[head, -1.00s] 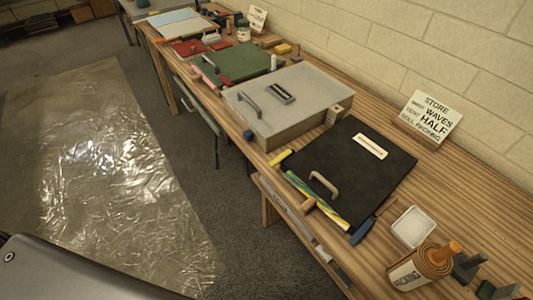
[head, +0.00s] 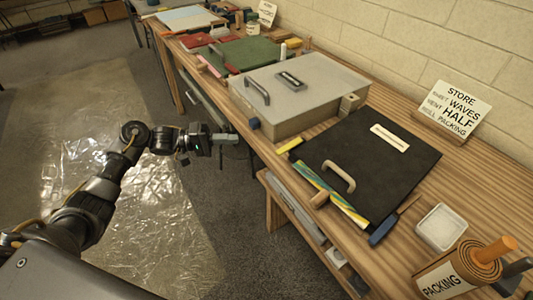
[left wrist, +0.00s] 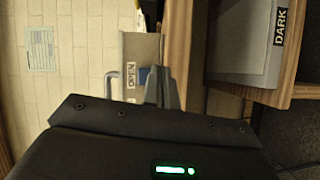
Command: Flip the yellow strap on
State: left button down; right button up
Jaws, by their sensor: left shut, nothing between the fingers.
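No strap shows clearly. A small yellow piece (head: 289,145) lies at the bench's front edge, between the grey box and the black panel; I cannot tell whether it is the strap. A yellow, green and blue strip (head: 330,193) lies along the black panel's front edge. My left gripper (head: 232,139) is shut and empty, in front of the bench beside the grey box (head: 285,118). In the left wrist view its closed fingers (left wrist: 164,88) point toward a grey surface (left wrist: 140,48) with a handle and an "OPEN" label. My right gripper is out of view.
The black panel (head: 372,150) has a tan handle. A blue knob (head: 254,124) sits on the grey box's front. A white dish (head: 440,228), packing roll (head: 460,272) and sign (head: 455,110) stand right. In the wrist view a box labelled "DARK" (left wrist: 240,45) sits in wood framing.

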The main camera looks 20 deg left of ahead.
pick_arm(q)
notch_tip(320, 180, up, 5)
jog(key=s+g, duration=0.3)
jog(key=shift+a+r+h, duration=0.15)
jog(key=shift+h, duration=0.15)
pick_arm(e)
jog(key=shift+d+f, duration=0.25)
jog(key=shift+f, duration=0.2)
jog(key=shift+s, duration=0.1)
pick_arm(q)
jog(key=p, duration=0.1)
send_near(284, 146)
jog(key=w+d, duration=0.2)
jog(key=w, duration=0.2)
jog(key=s+d, duration=0.1)
jog(key=s+d+p, duration=0.1)
jog(key=d, duration=0.1)
jog(key=shift+s+d+f, duration=0.25)
jog(key=shift+s+f, duration=0.05)
jog(key=shift+f, duration=0.1)
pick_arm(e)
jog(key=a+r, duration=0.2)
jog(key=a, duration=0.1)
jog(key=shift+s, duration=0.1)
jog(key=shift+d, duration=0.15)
